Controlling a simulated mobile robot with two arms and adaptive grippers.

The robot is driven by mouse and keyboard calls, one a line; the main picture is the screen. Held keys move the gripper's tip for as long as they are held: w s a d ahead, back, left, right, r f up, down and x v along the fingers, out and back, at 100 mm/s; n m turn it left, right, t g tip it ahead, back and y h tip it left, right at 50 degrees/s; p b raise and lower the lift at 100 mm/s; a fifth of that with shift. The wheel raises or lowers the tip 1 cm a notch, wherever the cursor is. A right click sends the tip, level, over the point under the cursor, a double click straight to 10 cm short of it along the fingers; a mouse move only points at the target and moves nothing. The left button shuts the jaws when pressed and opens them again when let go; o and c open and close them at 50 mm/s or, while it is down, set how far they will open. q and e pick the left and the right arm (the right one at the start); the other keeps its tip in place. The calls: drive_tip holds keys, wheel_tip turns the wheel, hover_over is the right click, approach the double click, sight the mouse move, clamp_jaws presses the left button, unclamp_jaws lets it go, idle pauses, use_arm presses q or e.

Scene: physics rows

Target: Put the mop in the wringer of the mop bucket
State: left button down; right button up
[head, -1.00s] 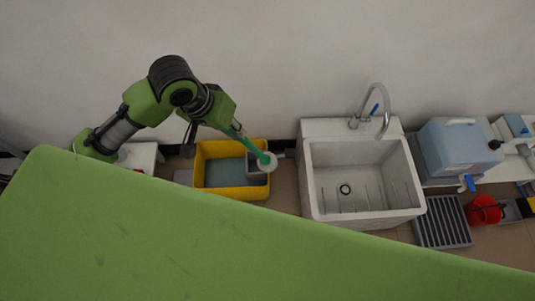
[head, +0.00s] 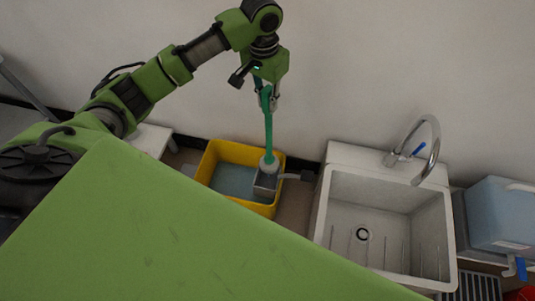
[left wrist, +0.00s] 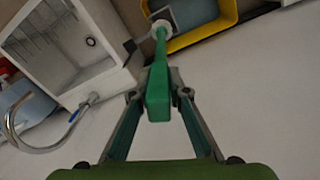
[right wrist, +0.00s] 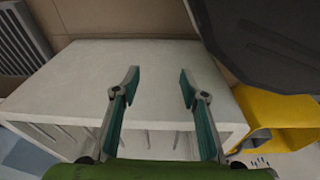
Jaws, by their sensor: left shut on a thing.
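The mop has a green handle (head: 268,125) and a round white collar (head: 268,162). My left gripper (head: 267,97) is shut on the upper handle and holds the mop nearly upright. The left wrist view shows the handle (left wrist: 158,88) between both fingers. The yellow mop bucket (head: 217,148) stands on the floor by the wall, with bluish water inside. Its grey wringer (head: 262,188) is at the right side, directly below the collar. I cannot tell how deep the mop's lower end sits in it. My right gripper (right wrist: 160,80) is open and empty above a white surface.
A white sink (head: 327,205) with a curved tap (head: 432,130) stands right of the bucket. A blue container (head: 500,215) is further right. A low white stand (head: 150,140) is left of the bucket. My green body covers the lower foreground.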

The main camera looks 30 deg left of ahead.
sight(267, 137)
use_arm(q)
drive_tip(key=shift+w+a+f, duration=0.15)
drive_tip(key=shift+w+a, duration=0.05)
drive_tip(key=shift+w, duration=0.1)
drive_tip(key=shift+f+b, duration=0.2)
drive_tip(key=shift+b, duration=0.1)
wheel_tip(267, 137, down, 13)
drive_tip(key=b, duration=0.3)
drive_tip(key=shift+a, duration=0.1)
drive_tip(key=shift+f+b, duration=0.6)
drive_tip(key=shift+f, duration=1.65)
use_arm(e)
drive_tip(key=w+r, duration=0.1)
drive_tip(key=r, duration=0.6)
drive_tip(key=w+r+t, duration=0.1)
drive_tip(key=w+r, duration=0.1)
drive_tip(key=r, duration=0.6)
drive_tip(key=shift+w+r, duration=0.2)
drive_tip(key=shift+w, duration=0.05)
drive_tip(key=shift+a+f, duration=0.1)
drive_tip(key=shift+f, duration=0.05)
use_arm(q)
drive_tip(key=c, duration=1.9)
unclamp_jaws()
drive_tip(key=shift+f, duration=0.1)
